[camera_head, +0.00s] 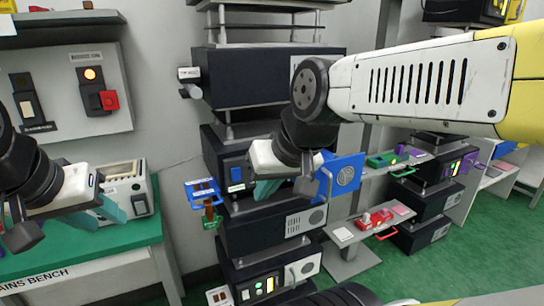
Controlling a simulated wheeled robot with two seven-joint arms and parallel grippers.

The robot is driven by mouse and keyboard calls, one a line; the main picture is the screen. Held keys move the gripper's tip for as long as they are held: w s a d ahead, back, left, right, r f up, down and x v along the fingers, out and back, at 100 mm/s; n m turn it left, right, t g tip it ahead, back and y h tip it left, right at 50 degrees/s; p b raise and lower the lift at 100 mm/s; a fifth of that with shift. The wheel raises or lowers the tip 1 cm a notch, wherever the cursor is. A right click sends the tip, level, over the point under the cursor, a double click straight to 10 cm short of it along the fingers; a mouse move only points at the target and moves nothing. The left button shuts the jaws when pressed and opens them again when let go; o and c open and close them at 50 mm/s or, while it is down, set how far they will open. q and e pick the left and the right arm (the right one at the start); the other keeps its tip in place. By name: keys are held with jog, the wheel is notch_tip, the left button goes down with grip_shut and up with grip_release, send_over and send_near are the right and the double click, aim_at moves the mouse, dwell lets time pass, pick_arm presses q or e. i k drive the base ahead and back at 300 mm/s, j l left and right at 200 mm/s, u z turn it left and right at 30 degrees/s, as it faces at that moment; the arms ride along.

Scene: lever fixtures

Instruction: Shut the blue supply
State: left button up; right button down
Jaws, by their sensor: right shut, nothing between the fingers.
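A blue square panel (347,173) with a round grey emblem stands at the right side of the central rack. A blue handle (323,184) is at its left edge. A smaller blue fixture (203,189) juts out from the rack's left side. My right gripper (265,189) is in front of the rack, between these two blue things, left of the blue handle and apart from it as far as I can see. It is shut and empty, and it hides part of the rack. My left gripper (108,209) is over the green bench at the left; its finger opening is unclear.
A wall panel (75,90) with a lit orange lamp and a red switch is at the upper left. A grey device (128,188) stands on the green bench (40,262). Red (376,219), green (383,160) and purple (470,161) fixtures sit further right. Green floor is open there.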

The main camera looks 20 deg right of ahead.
aim_at(339, 176)
jog(key=z, duration=1.35)
